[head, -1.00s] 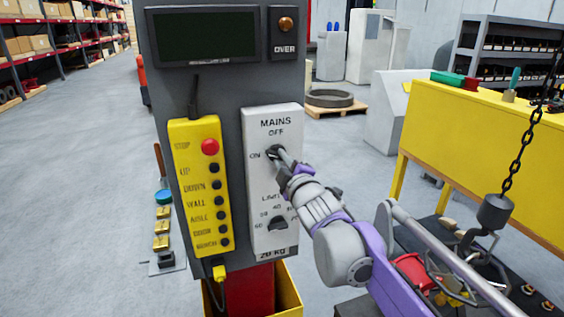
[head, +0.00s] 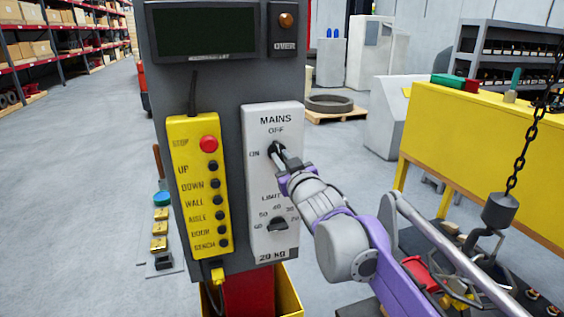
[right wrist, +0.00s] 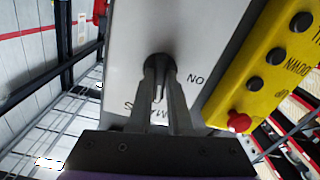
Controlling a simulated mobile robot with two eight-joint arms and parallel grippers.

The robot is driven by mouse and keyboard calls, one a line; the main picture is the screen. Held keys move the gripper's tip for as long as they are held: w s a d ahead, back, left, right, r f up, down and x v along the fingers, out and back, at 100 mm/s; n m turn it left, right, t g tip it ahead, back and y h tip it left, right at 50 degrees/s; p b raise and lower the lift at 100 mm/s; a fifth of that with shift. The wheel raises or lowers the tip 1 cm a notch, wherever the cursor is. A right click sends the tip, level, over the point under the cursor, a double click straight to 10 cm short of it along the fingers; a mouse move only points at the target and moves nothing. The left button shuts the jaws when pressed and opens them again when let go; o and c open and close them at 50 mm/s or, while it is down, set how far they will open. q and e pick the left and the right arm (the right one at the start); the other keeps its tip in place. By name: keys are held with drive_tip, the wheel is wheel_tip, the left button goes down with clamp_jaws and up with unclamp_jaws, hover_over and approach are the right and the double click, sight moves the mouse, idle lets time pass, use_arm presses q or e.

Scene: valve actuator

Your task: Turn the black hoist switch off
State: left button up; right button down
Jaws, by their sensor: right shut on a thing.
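The black hoist switch (head: 274,148) is the round knob on the white MAINS panel (head: 258,180), between the OFF label above and the ON label at its left. My right gripper (head: 281,155) reaches it from the lower right in the head view, its fingers closed on the knob. In the right wrist view the two fingers (right wrist: 160,80) straddle the dark knob (right wrist: 160,61), with the ON label upside down to the right. The fingers hide much of the knob, so I cannot tell its exact pointing. My left gripper is not in view.
A yellow pendant (head: 200,190) with a red STOP button hangs left of the panel. A second black knob (head: 278,224), for LIMIT, sits below on the panel. At right are a yellow bench (head: 490,150) and a chain with a hook weight (head: 499,211).

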drive_tip(key=shift+m, duration=1.1)
drive_tip(key=shift+b, duration=0.3)
drive_tip(key=c, duration=0.8)
unclamp_jaws()
drive_tip(key=shift+c, duration=0.2)
drive_tip(key=shift+s, duration=0.1)
drive_tip(key=b+v, duration=0.1)
drive_tip(key=v, duration=0.9)
drive_tip(key=shift+s+d, duration=0.15)
drive_tip(key=shift+s, duration=0.15)
